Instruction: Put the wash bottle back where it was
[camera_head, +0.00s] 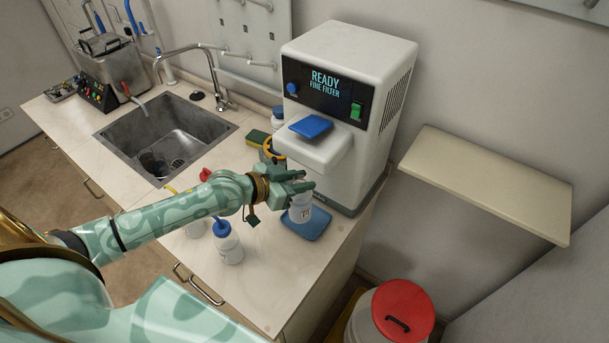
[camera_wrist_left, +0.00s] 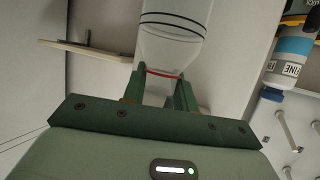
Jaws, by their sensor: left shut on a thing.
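My left gripper (camera_head: 300,186) is shut on a translucent whitish bottle (camera_head: 301,206), at the front of the white machine. In the left wrist view the held bottle (camera_wrist_left: 172,45) is between the green fingers (camera_wrist_left: 160,95), with dark bands and a red line around it. The bottle is over the blue pad (camera_head: 308,226); I cannot tell whether it touches it. A white squeeze bottle with a blue cap and spout (camera_head: 229,246) stands on the counter, left of the pad. Another whitish bottle (camera_head: 195,229) with a yellow spout is partly hidden behind my left arm. My right gripper is not in view.
The machine (camera_head: 345,90) reads "READY FINE FILTER"; its blue ledge (camera_head: 311,126) is above my gripper. A sink (camera_head: 165,130) is farther left. A shelf (camera_head: 490,180) and red-lidded bin (camera_head: 403,308) are at the right.

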